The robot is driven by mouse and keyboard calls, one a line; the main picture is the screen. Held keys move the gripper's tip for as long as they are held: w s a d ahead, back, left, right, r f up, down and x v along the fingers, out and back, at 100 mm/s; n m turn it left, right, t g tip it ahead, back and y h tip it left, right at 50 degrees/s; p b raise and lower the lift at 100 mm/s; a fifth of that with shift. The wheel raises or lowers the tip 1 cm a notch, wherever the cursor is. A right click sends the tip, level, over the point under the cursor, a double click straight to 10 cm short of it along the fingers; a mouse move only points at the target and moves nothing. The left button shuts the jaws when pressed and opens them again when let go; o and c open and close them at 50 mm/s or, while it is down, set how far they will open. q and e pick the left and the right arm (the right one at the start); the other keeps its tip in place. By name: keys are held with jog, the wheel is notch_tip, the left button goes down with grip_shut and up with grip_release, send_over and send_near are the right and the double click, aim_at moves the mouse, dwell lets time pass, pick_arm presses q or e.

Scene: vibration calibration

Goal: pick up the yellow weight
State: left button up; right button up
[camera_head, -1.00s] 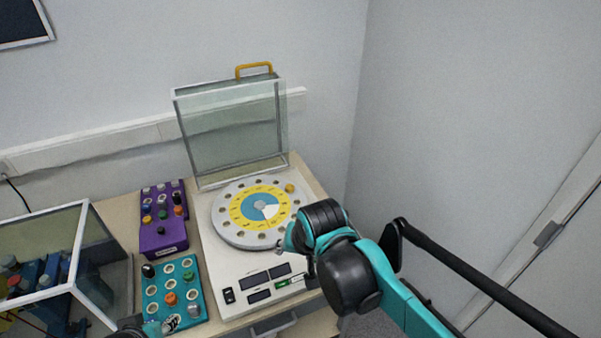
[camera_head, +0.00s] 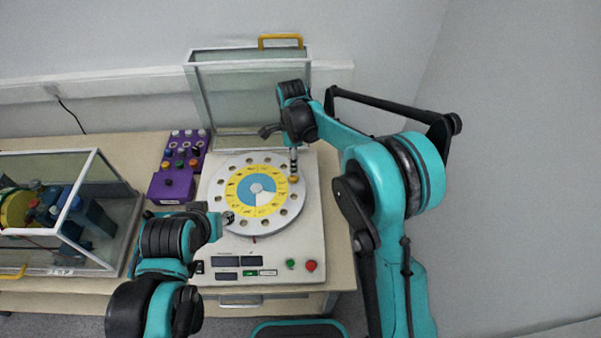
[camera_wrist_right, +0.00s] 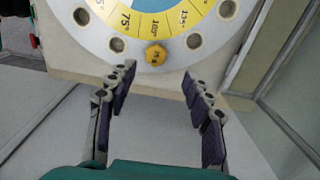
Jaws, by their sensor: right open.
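The yellow weight (camera_head: 293,180) sits at the right rim of the round dial disc (camera_head: 284,216) on the white machine. In the right wrist view the yellow weight (camera_wrist_right: 156,54) is knob-shaped and rests on the rim below the 100 mark. My right gripper (camera_wrist_right: 157,76) is open, its fingers on either side of the line to the weight, with nothing between them. In the head view my right gripper (camera_head: 294,163) points down just above the weight. My left gripper (camera_head: 228,217) is at the disc's left edge; its jaws are too small to read.
A raised clear lid (camera_head: 240,100) with a yellow handle stands behind the disc. A purple box with knobs (camera_head: 170,186) is to the left. A glass case (camera_head: 50,215) stands at far left. Red and green buttons (camera_head: 311,266) are at the machine's front.

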aim_at(295, 177)
jog(key=f, duration=0.4)
jog(key=f+b, duration=0.1)
jog(key=f, duration=0.1)
jog(key=shift+s+d+f, duration=0.2)
jog(key=shift+s+f, duration=0.1)
jog(key=shift+s, duration=0.05)
jog(key=c, duration=0.8)
